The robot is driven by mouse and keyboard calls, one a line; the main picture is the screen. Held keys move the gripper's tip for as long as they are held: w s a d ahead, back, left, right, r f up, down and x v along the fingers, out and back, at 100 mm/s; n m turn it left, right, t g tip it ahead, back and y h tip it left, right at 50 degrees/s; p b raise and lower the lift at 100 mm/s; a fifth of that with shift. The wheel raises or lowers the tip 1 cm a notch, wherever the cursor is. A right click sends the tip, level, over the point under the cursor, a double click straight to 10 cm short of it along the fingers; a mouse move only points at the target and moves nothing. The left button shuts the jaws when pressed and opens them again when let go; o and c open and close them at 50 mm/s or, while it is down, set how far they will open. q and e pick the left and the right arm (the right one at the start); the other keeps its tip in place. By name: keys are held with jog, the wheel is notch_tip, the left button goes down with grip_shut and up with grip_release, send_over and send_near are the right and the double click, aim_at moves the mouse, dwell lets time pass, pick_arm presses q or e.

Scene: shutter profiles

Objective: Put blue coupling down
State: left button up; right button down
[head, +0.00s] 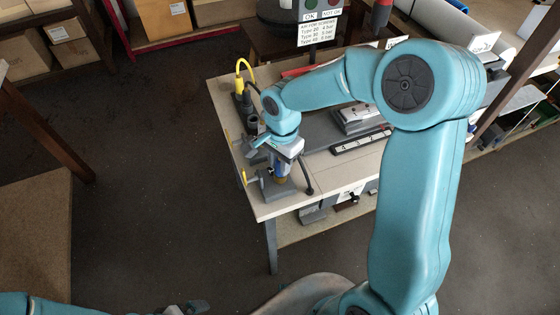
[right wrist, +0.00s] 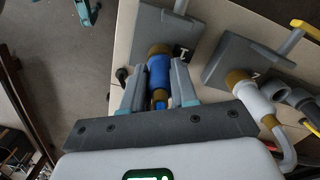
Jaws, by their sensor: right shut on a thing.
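The blue coupling (right wrist: 158,72) with a brass-coloured collar shows between the fingers of my right gripper (right wrist: 159,88) in the right wrist view. That gripper is shut on it. The collar end points at a grey stand marked 1 (right wrist: 160,22); I cannot tell whether they are joined. In the head view my right gripper (head: 283,165) is over the near left corner of the workbench (head: 335,178), at the grey stand, and hides most of the coupling. My left gripper (head: 188,308) is partly visible at the bottom edge of the head view, and its jaws are unclear.
A second grey stand (right wrist: 238,66), marked 2, holds a pale coupling with a hose beside the first. A power strip (head: 360,141) and a grey device (head: 358,118) lie to the right.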

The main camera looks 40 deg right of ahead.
jog(key=shift+f, duration=0.2)
jog(key=c, duration=0.9)
grip_release()
jog(key=r, duration=1.1)
jog(key=shift+w+d, duration=0.1)
jog(key=shift+d, duration=0.15)
jog(key=shift+r, duration=0.75)
